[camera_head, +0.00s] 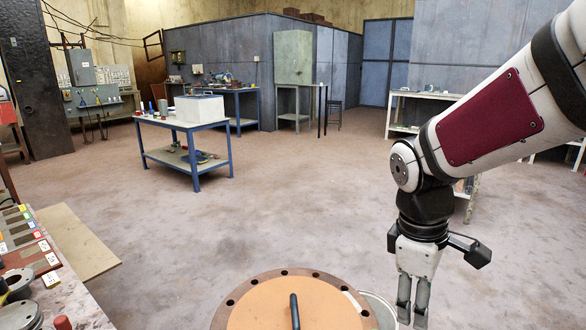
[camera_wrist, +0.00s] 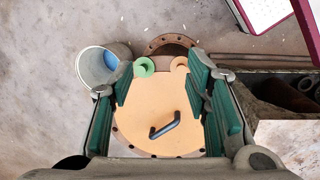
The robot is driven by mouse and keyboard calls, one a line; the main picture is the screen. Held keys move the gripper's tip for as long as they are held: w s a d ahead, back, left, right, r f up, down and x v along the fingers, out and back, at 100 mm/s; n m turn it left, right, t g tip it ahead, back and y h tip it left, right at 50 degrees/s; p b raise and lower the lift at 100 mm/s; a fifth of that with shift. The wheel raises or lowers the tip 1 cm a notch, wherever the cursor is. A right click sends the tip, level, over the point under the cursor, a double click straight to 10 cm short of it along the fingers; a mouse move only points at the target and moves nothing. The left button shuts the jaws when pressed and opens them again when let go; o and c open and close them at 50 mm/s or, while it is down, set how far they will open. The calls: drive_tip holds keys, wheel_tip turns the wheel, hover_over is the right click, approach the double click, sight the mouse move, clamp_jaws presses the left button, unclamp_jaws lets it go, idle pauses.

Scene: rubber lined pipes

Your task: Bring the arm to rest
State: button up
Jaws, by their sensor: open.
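My gripper (camera_head: 412,305) hangs pointing down at the lower right of the head view, from my raised arm. In the wrist view my gripper (camera_wrist: 163,95) has its green-padded fingers apart with nothing between them. Below it is a round orange-tan disc (camera_wrist: 150,95) with a dark bent handle (camera_wrist: 165,128). In the head view the same disc (camera_head: 262,312) lies on a brown flange (camera_head: 226,312) with bolt holes, at the bottom edge. The gripper is to the right of the handle in the head view.
A grey bucket (camera_wrist: 92,66) with something blue inside, a green ring (camera_wrist: 143,67) and a tan ring (camera_wrist: 179,66) are by the disc. A cluttered bench (camera_head: 70,300) is at left. A blue-framed table (camera_head: 185,125) stands farther back. The middle floor is clear.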

drive_tip(key=s+r+m+y, duration=0.15)
drive_tip(key=s+m, duration=0.35)
drive_tip(key=s, duration=0.6)
drive_tip(key=s+r+m, duration=0.3)
drive_tip(key=s+m, duration=0.2)
drive_tip(key=s, duration=0.6)
wheel_tip(320, 180, up, 20)
drive_tip(key=a+t+p, duration=0.1)
drive_tip(key=t+p, duration=0.3)
drive_tip(key=p, duration=1.4)
drive_tip(key=shift+w+r+p, duration=0.25)
drive_tip(key=shift+w+p, duration=0.05)
drive_tip(key=shift+w, duration=0.05)
